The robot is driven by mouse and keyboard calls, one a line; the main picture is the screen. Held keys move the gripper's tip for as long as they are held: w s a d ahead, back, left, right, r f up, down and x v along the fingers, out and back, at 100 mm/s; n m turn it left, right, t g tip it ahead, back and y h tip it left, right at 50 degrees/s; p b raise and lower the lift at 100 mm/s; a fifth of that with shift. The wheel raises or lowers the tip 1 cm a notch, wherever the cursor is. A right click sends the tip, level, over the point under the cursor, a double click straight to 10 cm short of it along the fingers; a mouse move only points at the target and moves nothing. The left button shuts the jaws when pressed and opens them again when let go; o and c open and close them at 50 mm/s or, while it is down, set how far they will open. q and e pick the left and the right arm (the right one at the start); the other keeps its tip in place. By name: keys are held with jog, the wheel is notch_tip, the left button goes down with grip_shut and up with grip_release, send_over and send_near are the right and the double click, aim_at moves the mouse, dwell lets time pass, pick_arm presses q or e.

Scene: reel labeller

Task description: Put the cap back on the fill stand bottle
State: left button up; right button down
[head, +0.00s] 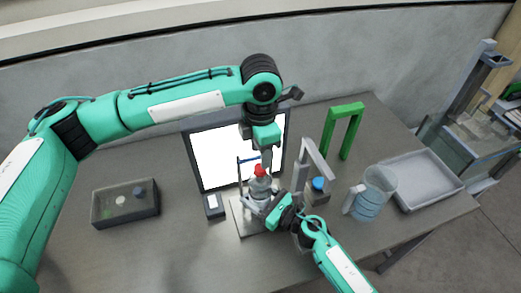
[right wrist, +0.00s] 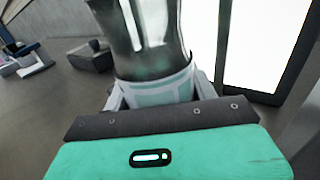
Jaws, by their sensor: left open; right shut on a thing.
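A grey, see-through bottle (head: 259,187) stands upright on a pale base plate (head: 243,218). A red cap (head: 260,170) shows at its top; I cannot tell whether it is seated. My right gripper (head: 266,203) is shut on the bottle's lower body from the right front. In the right wrist view the bottle (right wrist: 150,60), with a pale label band, sits between the fingers. My left gripper (head: 266,160) is open and points down just above the red cap. Its fingertips are small and partly hidden, and it does not show in the right wrist view.
A bright panel (head: 210,158) stands behind the bottle. A grey arch (head: 315,158) with a blue-topped item (head: 319,184), a green arch (head: 345,125), a clear jug (head: 372,195) and a grey tray (head: 425,178) are to the right. A dark bin (head: 125,216) is left.

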pick_arm(q)
jog(key=n, duration=0.5)
jog(key=shift+r, duration=0.2)
jog(key=n, duration=0.4)
jog(key=shift+r+n, duration=0.15)
jog(key=shift+n, duration=0.15)
jog(key=n, duration=0.6)
jog(key=shift+r, duration=0.25)
jog(key=n, duration=0.5)
jog(key=shift+r, duration=0.2)
jog(key=n, duration=0.4)
jog(key=shift+r+n, duration=0.2)
jog(key=shift+n, duration=0.1)
jog(key=n, duration=0.4)
jog(key=shift+r+n, duration=0.2)
jog(key=shift+n, duration=0.2)
jog(key=n, duration=0.4)
jog(key=shift+r+n, duration=0.2)
jog(key=shift+n, duration=0.1)
jog(key=n, duration=0.5)
jog(key=shift+a+r, duration=0.1)
jog(key=shift+r, duration=0.1)
